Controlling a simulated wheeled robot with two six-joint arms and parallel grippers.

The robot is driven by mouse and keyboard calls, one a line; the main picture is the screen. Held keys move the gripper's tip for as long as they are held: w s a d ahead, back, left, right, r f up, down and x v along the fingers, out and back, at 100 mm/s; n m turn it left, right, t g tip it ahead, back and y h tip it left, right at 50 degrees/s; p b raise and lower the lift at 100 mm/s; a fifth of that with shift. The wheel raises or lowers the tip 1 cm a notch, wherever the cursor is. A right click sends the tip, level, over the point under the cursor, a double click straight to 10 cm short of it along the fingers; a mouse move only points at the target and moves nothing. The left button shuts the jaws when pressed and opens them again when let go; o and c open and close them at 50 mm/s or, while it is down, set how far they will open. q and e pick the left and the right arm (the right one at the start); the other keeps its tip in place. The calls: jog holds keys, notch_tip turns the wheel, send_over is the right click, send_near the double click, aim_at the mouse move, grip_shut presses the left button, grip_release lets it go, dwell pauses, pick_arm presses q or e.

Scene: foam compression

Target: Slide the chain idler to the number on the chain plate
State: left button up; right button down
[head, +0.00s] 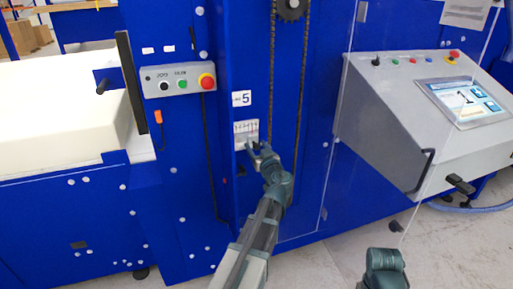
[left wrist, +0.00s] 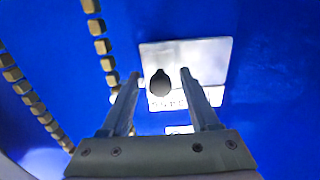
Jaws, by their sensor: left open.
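The chain plate (head: 246,129) is a small white plate with a marked scale on the blue machine. A label with a 5 (head: 241,98) is above it. In the left wrist view the chain plate (left wrist: 205,58) appears with its digits inverted. A dark rounded knob (left wrist: 160,84), apparently the chain idler's, stands in front of it. My left gripper (head: 257,152) is open at the plate's lower edge. In the wrist view its fingers (left wrist: 162,84) are either side of the knob, with visible gaps. The exact scale reading is unclear.
A chain (head: 302,75) runs down from a sprocket (head: 290,9), right of the plate, and passes close to my left gripper. A grey control console (head: 400,125) juts out at right. A button box (head: 178,79) and a black upright bar (head: 131,82) are at left.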

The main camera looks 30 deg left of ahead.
pick_arm(q)
jog(key=v, duration=1.3)
jog(key=shift+s+d, duration=0.25)
jog(key=shift+s, duration=0.05)
jog(key=s+d+m+g+h+p, duration=0.4)
jog(key=s+d+p, duration=0.2)
jog(key=d, duration=0.3)
jog(key=s+d+f+m+g+h+p, duration=0.1)
jog(key=s+d+m+g+h+p, duration=0.3)
jog(key=d, duration=0.5)
jog(key=s+d+m+g+h+p, duration=0.3)
jog(key=s+d+m+h+p, duration=0.1)
jog(key=s+d+p, duration=0.4)
jog(key=shift+d+f+m+g+h+p, duration=0.2)
jog(key=shift+d+m+g+h+p, duration=0.25)
jog(key=shift+m+p, duration=0.65)
